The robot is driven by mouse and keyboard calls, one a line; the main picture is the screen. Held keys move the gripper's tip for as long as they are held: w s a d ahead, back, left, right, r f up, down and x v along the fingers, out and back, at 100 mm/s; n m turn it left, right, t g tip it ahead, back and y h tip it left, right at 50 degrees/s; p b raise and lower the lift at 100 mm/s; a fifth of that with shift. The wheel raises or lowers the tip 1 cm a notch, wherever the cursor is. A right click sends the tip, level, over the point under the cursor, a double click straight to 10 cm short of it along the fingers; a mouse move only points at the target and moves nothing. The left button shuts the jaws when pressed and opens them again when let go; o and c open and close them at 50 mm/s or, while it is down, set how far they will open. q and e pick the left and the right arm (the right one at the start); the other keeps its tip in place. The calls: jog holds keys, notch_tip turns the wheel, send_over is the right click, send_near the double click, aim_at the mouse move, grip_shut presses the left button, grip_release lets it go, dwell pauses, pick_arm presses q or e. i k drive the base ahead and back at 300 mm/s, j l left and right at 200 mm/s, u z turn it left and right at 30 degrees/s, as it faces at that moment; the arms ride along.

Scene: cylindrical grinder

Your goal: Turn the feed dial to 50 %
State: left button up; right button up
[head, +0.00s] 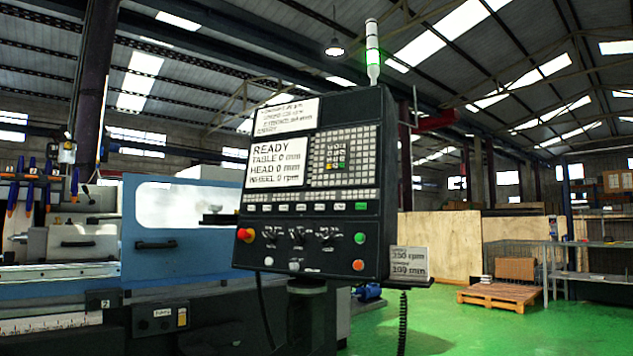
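The control panel (375,165) of the grinder stands upright in the middle of the head view, turned slightly. A row of small dials (298,236) sits on its lower part. Their labels and pointer positions are too small to read, so I cannot tell which is the feed dial or its setting. The screen (276,162) reads READY, TABLE 0 mm, HEAD 0 mm, WHEEL 0 rpm. Neither of my grippers is in view.
A red emergency stop knob (245,235) is left of the dials; a green button (360,238) and an orange button (358,265) are right. The blue grinder (190,250) stands behind at left. A pallet (498,296) lies on the open green floor at right.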

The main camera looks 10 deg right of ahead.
aim_at(327, 239)
jog(key=i+j+z, duration=0.2)
jog(key=i+j, duration=0.15)
jog(key=j, duration=0.3)
jog(key=i+j+z, duration=0.1)
jog(key=j, duration=0.25)
jog(key=i+j+z, duration=0.1)
jog(key=i+j, duration=0.15)
jog(key=j, duration=0.15)
jog(key=i+j+z, duration=0.15)
jog(key=j, duration=0.2)
jog(key=i+j+z, duration=0.1)
jog(key=j, duration=0.3)
jog(key=i+j+z, duration=0.1)
jog(key=j, duration=0.3)
